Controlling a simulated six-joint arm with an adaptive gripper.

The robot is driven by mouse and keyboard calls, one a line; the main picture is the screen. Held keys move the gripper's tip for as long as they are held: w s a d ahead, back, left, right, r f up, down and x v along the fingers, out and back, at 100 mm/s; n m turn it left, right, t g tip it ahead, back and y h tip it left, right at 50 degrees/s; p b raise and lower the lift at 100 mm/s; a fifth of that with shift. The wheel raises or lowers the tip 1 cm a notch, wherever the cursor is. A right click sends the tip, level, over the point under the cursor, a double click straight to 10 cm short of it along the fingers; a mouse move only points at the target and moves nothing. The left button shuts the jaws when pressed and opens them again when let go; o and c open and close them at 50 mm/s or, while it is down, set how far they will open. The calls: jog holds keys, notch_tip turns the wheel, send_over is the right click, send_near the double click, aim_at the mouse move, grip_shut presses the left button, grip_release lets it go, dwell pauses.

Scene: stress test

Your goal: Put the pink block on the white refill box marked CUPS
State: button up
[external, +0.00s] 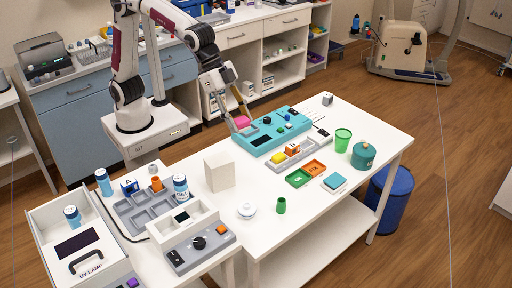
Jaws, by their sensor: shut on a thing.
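The pink block (242,121) is between the fingertips of my gripper (240,125), at the back edge of the white table. My gripper is shut on it. The block is just left of the teal device; whether it touches anything below cannot be told. A plain white box (219,172) stands upright on the table, in front of and left of the gripper. No CUPS marking can be read on it from this view.
The teal device (272,131) lies right of the gripper. A grey tray (292,155) with yellow and orange blocks, green and orange trays (299,178), a green cup (342,140) and a teal canister (363,155) stand farther right.

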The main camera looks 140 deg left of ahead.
jog(key=s+d+f+n, duration=0.1)
jog(key=s+d+f, duration=0.1)
jog(key=s+f, duration=0.5)
jog(key=s, duration=0.3)
jog(key=shift+s+d+f+y, duration=0.2)
jog(key=shift+d+y, duration=0.05)
jog(key=shift+y, duration=0.05)
dwell(0.4)
send_over(222, 160)
jog(key=s+d, duration=0.1)
jog(key=s, duration=0.1)
jog(key=shift+w+f, duration=0.15)
jog(key=shift+f, duration=2.95)
jog(key=shift+f, duration=0.15)
jog(key=shift+f, duration=1.75)
jog(key=shift+f, duration=0.1)
